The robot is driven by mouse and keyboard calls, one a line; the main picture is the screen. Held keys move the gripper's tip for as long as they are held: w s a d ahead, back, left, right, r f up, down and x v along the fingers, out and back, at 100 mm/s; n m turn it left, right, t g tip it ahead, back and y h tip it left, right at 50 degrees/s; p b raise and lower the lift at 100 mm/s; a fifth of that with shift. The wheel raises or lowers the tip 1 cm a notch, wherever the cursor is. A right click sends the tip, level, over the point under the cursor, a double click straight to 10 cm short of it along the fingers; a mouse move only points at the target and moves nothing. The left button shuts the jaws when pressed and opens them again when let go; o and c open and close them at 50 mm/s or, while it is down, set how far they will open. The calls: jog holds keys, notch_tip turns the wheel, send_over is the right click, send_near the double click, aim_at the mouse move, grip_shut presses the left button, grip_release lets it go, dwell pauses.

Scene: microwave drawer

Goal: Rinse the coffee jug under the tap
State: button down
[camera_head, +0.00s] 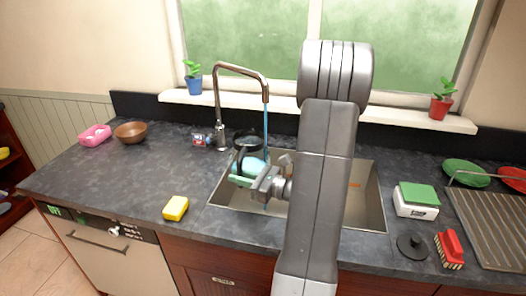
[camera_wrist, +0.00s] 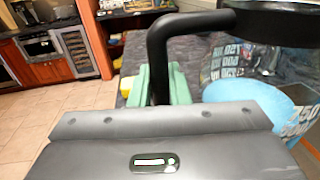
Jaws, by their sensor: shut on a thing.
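The coffee jug (camera_head: 252,163) has clear walls with printed markings, a black rim and a black handle. It is held over the left part of the sink (camera_head: 372,205). The wrist view shows the jug (camera_wrist: 298,122) close at the right, with light blue water inside. My gripper (camera_head: 242,181), with green finger pads, is shut on the black handle (camera_wrist: 160,62). The tap (camera_head: 218,105) arches over the sink, and a blue water stream (camera_head: 266,128) runs from its spout down to the jug's right side. My arm hides part of the sink.
A yellow sponge (camera_head: 175,208) lies on the counter left of the sink. A brown bowl (camera_head: 131,132) and pink dish (camera_head: 95,136) are further left. A scale (camera_head: 416,203), black lid (camera_head: 412,247), red brush (camera_head: 450,249) and dish rack (camera_head: 495,225) stand right. The left counter is mostly clear.

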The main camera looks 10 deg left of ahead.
jog(key=shift+s+a+r+p, duration=0.35)
jog(key=shift+s+r, duration=0.25)
jog(key=shift+s, duration=0.1)
jog(key=shift+s+a+r+p, duration=0.25)
jog(key=shift+s+r+p, duration=0.1)
jog(key=shift+s+r, duration=0.3)
jog(key=shift+s+a+r+p, duration=0.35)
jog(key=shift+s+r, duration=0.25)
jog(key=shift+s, duration=0.1)
jog(key=shift+d, duration=0.1)
